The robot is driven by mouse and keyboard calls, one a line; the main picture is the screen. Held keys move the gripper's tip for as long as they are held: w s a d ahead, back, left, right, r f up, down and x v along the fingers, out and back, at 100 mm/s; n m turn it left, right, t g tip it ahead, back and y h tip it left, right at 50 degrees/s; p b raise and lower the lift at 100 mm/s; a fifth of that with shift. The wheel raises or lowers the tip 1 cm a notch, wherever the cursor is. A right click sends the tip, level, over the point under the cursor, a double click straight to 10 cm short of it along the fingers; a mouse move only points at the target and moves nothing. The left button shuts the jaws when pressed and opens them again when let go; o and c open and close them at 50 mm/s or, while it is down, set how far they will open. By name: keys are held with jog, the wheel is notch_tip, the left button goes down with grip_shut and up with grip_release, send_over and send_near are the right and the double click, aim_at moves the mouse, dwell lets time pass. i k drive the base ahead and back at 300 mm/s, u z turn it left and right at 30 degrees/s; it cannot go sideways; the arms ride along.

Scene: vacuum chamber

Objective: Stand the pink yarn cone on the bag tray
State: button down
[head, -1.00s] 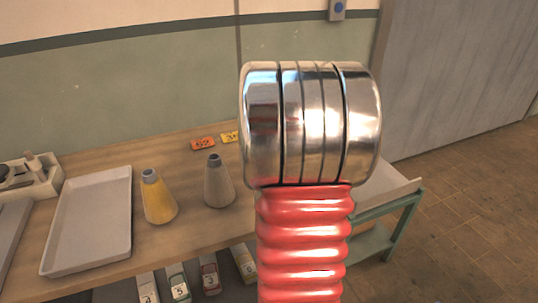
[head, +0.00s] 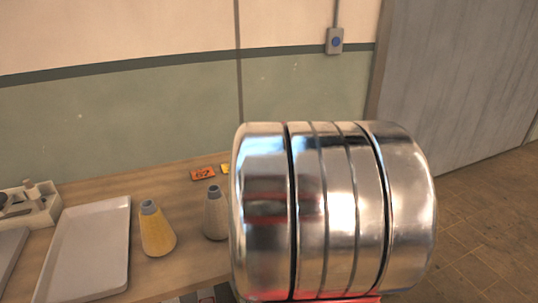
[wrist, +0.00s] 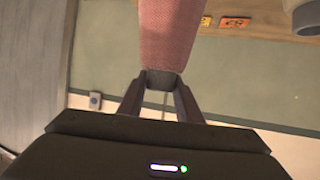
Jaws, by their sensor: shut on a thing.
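The pink yarn cone (wrist: 168,35) is in the wrist view, its grey tip (wrist: 163,79) between the fingers of my gripper (wrist: 160,92). My gripper is shut on that tip. The cone's wide end runs out of the top of the picture, so what is beyond it is hidden. In the head view the cone and my gripper are hidden behind my own shiny arm link. A pale grey tray (head: 84,255) lies empty on the wooden table at the left. I cannot tell whether it is the bag tray.
A yellow cone (head: 156,230) and a grey cone (head: 215,213) stand on the table (head: 185,272) right of the tray. An orange number tag (head: 202,174) lies behind them. A caddy (head: 30,205) stands at the far left. My arm hides the table's right end.

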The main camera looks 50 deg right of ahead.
aim_at(89, 272)
jog(key=k, duration=1)
